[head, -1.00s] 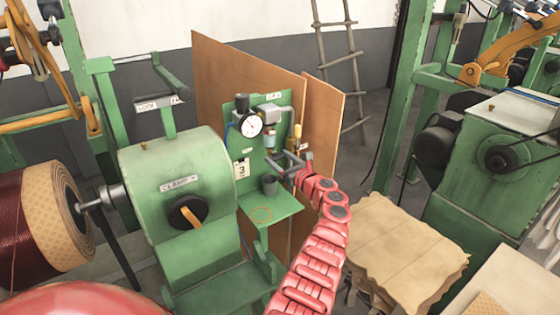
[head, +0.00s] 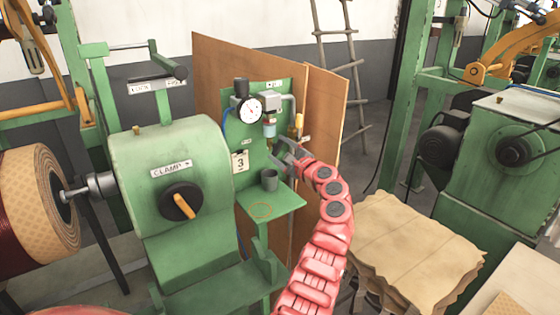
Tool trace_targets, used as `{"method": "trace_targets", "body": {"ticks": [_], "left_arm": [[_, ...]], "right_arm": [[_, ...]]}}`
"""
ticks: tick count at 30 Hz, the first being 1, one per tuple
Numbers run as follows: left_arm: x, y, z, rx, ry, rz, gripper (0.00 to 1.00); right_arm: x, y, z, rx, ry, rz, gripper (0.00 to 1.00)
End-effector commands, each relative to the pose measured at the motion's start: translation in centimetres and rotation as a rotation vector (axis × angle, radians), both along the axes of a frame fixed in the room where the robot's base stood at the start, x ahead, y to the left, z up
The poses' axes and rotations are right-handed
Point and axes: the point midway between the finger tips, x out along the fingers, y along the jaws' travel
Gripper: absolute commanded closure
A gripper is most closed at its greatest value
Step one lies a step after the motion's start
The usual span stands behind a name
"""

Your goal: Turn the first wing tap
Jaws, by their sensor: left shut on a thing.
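A green upright panel (head: 240,132) carries a round pressure gauge (head: 249,109) and a small filter with a clear bowl (head: 270,129). My left gripper (head: 280,153), on the red arm, is at the panel just below the filter bowl. Its jaws are closed on the first wing tap, which is mostly hidden by the fingers. How far the tap is turned cannot be made out. My right gripper is not in view.
A yellow-handled part (head: 299,123) is close on the right. A green clamp machine (head: 170,150) stands left; brown sheets (head: 410,245) lie right.

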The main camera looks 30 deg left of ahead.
Motion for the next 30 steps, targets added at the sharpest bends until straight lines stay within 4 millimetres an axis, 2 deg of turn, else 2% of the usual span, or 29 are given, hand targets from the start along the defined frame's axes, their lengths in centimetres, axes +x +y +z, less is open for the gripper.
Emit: {"method": "trace_targets", "body": {"ticks": [1,12,21,30], "left_arm": [[0.0,0.0,-0.8,-0.018,-0.042,0.000,0.83],[-0.1,0.1,-0.8,-0.142,-0.344,0.002,0.83],[-0.1,0.1,-0.5,-0.210,-0.504,0.003,0.83],[-0.1,0.1,-0.5,-0.236,-0.566,0.003,0.83]], "right_arm": [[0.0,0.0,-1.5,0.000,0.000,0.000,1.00],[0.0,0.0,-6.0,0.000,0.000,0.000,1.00],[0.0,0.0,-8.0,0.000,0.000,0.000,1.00],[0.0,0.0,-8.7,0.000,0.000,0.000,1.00]]}}
